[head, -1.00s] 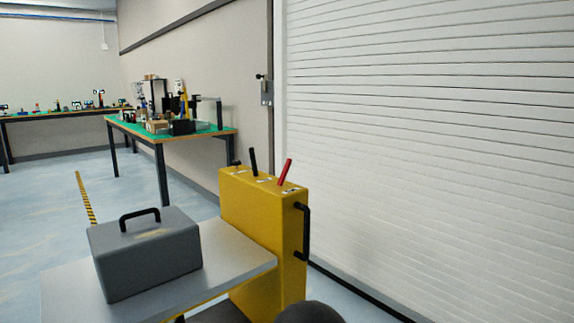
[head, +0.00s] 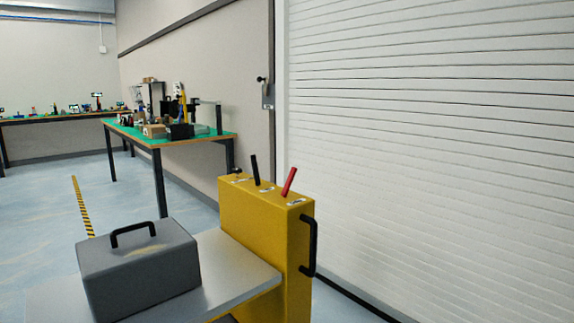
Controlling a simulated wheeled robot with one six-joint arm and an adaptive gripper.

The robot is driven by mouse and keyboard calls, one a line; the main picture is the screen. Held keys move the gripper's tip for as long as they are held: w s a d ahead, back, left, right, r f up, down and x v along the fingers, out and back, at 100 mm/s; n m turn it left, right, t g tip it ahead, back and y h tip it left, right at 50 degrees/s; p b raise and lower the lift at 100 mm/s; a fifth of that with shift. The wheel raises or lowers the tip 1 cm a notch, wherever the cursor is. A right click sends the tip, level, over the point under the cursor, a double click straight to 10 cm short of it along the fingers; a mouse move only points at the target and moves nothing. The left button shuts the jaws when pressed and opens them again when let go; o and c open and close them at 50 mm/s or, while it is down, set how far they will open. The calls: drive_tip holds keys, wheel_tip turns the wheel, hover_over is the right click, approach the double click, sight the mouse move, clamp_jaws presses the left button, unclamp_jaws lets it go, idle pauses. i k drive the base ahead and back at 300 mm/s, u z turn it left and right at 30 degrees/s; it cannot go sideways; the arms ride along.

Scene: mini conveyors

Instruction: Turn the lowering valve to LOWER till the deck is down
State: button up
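A yellow control column (head: 262,225) stands at the end of a flat grey deck (head: 235,268). On its top are a red lever (head: 290,181) leaning right, a nearly upright black lever (head: 255,170) and a small black knob (head: 237,171) at the far left edge. White labels lie beside them, too small to read, so I cannot tell which control is the lowering valve. The deck is raised well above the floor; its underside is mostly cut off. A grey case (head: 140,275) with a black handle sits on the deck. My gripper is not in view.
A black grab handle (head: 309,247) sticks out from the column's right side. A white slatted shutter (head: 430,150) stands close behind on the right. A green-topped workbench (head: 215,135) with equipment is at the back. Open blue floor (head: 40,220) lies left, with striped tape.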

sight(237, 170)
drive_tip(key=z, duration=0.5)
drive_tip(key=i, duration=2.45)
drive_tip(key=u, duration=0.85)
